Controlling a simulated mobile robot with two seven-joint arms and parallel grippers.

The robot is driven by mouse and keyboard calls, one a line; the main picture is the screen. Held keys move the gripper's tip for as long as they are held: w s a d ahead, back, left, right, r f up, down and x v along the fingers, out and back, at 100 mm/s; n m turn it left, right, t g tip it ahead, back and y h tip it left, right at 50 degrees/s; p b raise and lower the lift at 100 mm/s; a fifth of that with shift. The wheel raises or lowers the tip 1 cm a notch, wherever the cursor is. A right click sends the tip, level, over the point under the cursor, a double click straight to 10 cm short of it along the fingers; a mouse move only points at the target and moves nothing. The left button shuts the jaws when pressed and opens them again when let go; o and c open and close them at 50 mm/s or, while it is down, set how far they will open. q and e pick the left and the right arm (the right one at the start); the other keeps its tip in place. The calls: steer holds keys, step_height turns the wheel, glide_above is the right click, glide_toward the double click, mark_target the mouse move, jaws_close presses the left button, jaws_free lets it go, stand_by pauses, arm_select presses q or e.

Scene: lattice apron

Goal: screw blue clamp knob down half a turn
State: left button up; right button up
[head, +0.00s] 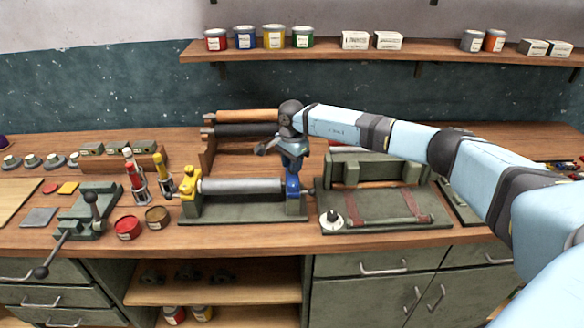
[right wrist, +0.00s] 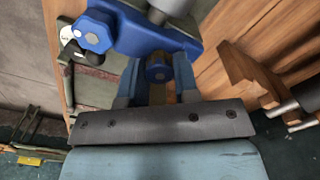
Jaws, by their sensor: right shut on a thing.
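The blue clamp (head: 292,188) stands at the right end of a grey roller (head: 240,185) on a green base. In the right wrist view the blue clamp knob (right wrist: 158,72) sits between the two fingers of my right gripper (right wrist: 158,82). The right gripper is shut on it, pointing down from above in the head view (head: 293,170). A second, faceted blue knob (right wrist: 92,33) shows on the side of the clamp body. The gripper hides much of the clamp's top in the head view. My left gripper is not in view.
A yellow clamp (head: 190,184) holds the roller's left end. To the right, a green press bed (head: 375,208) with brown straps and a white dial (head: 332,221) is close by. Dark and copper rollers (head: 245,122) lie on a wooden rack behind. Red and brown tins (head: 128,228) stand at left.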

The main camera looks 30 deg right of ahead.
steer(key=m+b, duration=0.1)
steer(key=m, duration=0.2)
steer(key=shift+m, duration=0.4)
steer(key=m, duration=0.3)
steer(key=shift+m+b, duration=0.3)
steer(key=shift+b, duration=0.05)
steer(key=m, duration=0.9)
steer(key=shift+r, duration=0.1)
steer(key=m, duration=0.3)
steer(key=shift+m, duration=0.4)
steer(key=m, duration=0.4)
steer(key=shift+p, duration=0.35)
steer(key=shift+m, duration=1.8)
